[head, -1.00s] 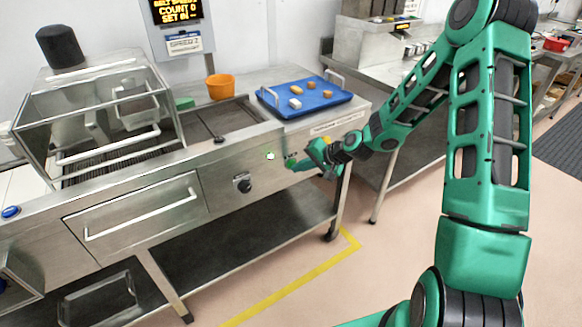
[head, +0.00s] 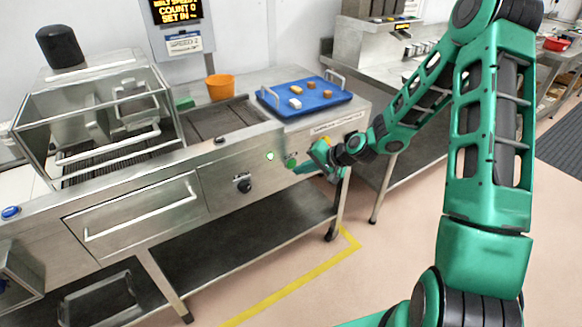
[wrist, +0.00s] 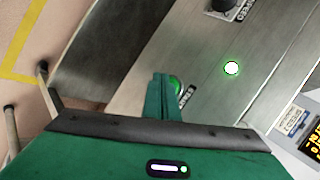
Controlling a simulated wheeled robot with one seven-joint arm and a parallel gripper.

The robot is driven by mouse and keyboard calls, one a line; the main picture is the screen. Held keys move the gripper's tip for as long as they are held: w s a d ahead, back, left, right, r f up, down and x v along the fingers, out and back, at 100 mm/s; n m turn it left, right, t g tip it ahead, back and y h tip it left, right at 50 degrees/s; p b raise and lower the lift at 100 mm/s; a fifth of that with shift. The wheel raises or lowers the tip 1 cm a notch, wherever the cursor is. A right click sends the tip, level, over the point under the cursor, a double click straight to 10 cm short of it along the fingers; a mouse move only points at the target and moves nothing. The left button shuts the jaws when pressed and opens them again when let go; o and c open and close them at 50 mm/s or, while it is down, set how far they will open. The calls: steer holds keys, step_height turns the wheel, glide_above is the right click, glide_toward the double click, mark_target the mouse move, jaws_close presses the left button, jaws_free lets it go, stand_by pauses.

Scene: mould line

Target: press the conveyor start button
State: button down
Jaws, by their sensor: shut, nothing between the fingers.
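The green start button (head: 291,162) is on the steel front panel of the conveyor line, right of a lit green lamp (head: 270,156). In the wrist view, the button (wrist: 177,85) is partly hidden behind my fingers, and the lamp (wrist: 231,68) glows beside it. My gripper (head: 301,168) is shut and empty, its fingertips close to the button's right side in the head view. In the wrist view, the shut fingers (wrist: 160,90) overlap the button's edge. I see no clear contact between them.
A black knob (head: 243,185) sits lower left on the panel. A blue tray (head: 325,104) with small blocks and an orange cup (head: 220,87) stand on top. A clear-sided enclosure (head: 95,120) covers the left end. The floor in front is open, with a yellow line (head: 290,287).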

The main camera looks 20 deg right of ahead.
steer(key=s, duration=0.1)
steer(key=s+d, duration=0.1)
steer(key=s, duration=0.2)
steer(key=shift+s+d, duration=0.3)
steer(key=shift+s, duration=0.1)
stand_by(1.0)
steer(key=s+d+r+n+g+h, duration=0.1)
steer(key=s+d+r+g+h, duration=0.1)
steer(key=s+d+r, duration=0.4)
steer(key=s+d+r+n+g+h, duration=0.1)
steer(key=s+d+r+h, duration=0.15)
steer(key=s, duration=0.45)
steer(key=s+d+r+n+g+h, duration=0.1)
steer(key=s+d+r+g+h, duration=0.15)
steer(key=s+d, duration=0.35)
steer(key=s+r+m+g, duration=0.1)
steer(key=s+r, duration=0.3)
steer(key=s, duration=0.5)
steer(key=s+d+r+m+g, duration=0.1)
steer(key=s+r, duration=0.3)
steer(key=s, duration=0.5)
steer(key=shift+s+d+r+y, duration=0.2)
steer(key=shift+r+y, duration=0.15)
steer(key=shift+y, duration=0.05)
